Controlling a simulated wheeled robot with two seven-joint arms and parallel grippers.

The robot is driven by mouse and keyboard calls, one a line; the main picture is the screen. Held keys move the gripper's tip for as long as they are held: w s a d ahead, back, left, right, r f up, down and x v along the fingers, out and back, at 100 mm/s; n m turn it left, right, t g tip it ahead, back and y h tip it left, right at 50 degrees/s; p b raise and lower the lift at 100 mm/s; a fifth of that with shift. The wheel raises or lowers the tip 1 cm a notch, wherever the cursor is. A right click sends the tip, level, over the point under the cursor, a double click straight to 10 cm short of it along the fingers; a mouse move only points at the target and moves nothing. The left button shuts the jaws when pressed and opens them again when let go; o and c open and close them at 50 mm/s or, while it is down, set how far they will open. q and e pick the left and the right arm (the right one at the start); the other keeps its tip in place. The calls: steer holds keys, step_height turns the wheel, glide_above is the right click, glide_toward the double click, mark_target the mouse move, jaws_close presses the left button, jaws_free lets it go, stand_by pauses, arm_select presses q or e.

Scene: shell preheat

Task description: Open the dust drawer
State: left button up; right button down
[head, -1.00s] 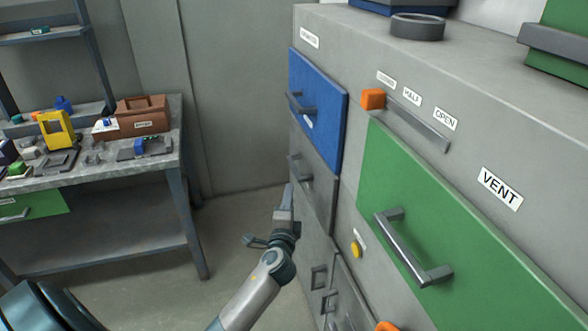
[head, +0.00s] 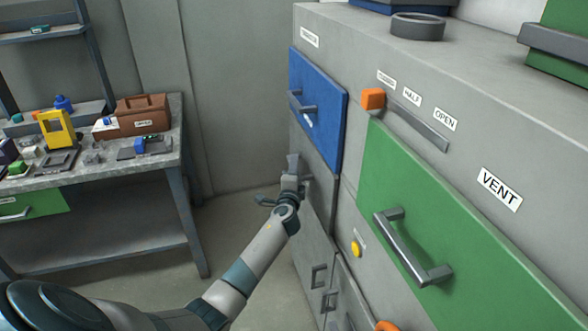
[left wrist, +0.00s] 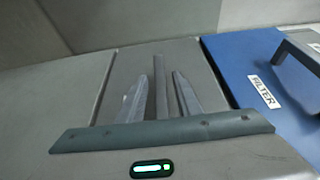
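A grey drawer front (head: 322,180) sits under the blue drawer in the cabinet's left column. No label reading "dust" is legible on it. My left gripper (head: 293,168) is at this grey front and hides most of its handle in the head view. In the left wrist view the grey front (left wrist: 188,56) carries a bar handle (left wrist: 161,88). The open fingers of my left gripper (left wrist: 160,98) stand on either side of that bar, with a visible gap on both sides. The drawer looks shut. My right gripper is not in view.
The blue drawer (head: 318,110) labelled FILTER, with its own handle, is just above the grey front. A large green VENT panel (head: 460,225) and a slider with an orange knob (head: 373,99) are to the right. A cluttered workbench (head: 172,165) stands left.

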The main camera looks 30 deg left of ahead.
arm_select(q)
steer(key=shift+w+a, duration=0.1)
jaws_close()
stand_by(0.3)
